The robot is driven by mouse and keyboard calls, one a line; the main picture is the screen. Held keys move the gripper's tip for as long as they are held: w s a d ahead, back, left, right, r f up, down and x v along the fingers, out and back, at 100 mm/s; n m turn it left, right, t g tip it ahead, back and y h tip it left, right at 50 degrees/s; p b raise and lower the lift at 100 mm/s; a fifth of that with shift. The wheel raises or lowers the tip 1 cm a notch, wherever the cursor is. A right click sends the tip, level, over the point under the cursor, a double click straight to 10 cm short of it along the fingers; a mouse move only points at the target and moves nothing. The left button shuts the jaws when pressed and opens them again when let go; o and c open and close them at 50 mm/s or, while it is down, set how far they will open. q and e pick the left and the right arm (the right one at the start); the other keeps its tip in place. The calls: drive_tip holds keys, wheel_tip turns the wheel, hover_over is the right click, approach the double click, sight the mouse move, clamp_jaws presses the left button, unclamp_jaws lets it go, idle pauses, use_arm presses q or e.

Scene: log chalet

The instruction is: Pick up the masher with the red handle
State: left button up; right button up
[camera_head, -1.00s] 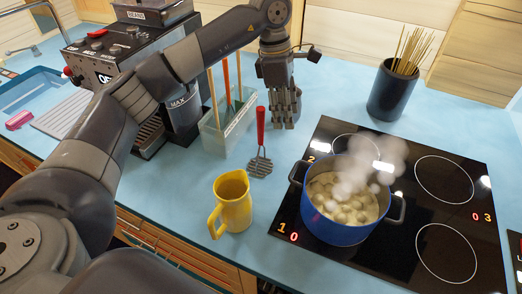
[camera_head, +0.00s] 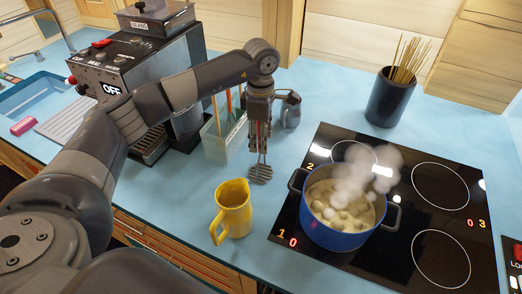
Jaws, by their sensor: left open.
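My right gripper is not in view.
A yellow jug (camera_head: 233,208) stands in front of the masher. A utensil container (camera_head: 217,146) is on the left, a grey jug (camera_head: 291,109) behind. A steaming blue pot (camera_head: 342,238) sits on the black hob (camera_head: 405,250) at right.

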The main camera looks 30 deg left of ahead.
use_arm(q)
drive_tip(key=shift+w+f, duration=0.1)
drive_tip(key=shift+f, duration=0.8)
drive_tip(key=shift+c, duration=0.6)
clamp_jaws()
drive_tip(key=shift+r, duration=0.15)
